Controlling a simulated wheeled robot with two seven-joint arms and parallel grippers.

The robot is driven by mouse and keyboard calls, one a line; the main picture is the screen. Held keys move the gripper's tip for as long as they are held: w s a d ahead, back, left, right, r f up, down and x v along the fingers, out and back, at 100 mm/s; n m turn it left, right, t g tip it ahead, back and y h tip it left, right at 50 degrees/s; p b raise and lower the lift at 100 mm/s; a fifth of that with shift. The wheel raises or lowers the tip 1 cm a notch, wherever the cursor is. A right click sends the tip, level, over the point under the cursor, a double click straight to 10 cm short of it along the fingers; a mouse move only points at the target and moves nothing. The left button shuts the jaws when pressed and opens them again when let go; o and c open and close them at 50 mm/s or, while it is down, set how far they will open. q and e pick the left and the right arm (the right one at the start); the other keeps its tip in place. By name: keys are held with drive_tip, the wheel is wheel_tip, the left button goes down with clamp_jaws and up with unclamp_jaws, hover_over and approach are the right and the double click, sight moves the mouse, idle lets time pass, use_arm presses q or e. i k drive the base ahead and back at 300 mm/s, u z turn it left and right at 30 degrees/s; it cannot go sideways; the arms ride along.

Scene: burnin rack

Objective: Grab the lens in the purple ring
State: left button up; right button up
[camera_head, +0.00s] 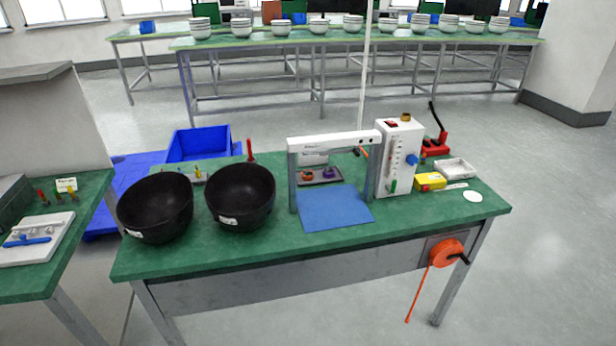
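A small purple ring (328,173) sits on a grey tray (320,182) on the green-topped table, behind the white-topped frame (334,141). An orange ring (307,175) sits to its left on the same tray. Both are small in the picture, and I cannot make out the lens inside the purple ring. Neither of my grippers shows in this view.
Two black bowls (240,197) stand left of the blue mat (335,208). A white instrument box (399,157) stands right of the frame. A yellow box (431,182) and white tray (454,168) lie further right. The green front edge (300,243) is clear.

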sight(329, 172)
drive_tip(key=z, duration=0.35)
drive_tip(key=i, duration=1.3)
drive_tip(key=u, duration=0.8)
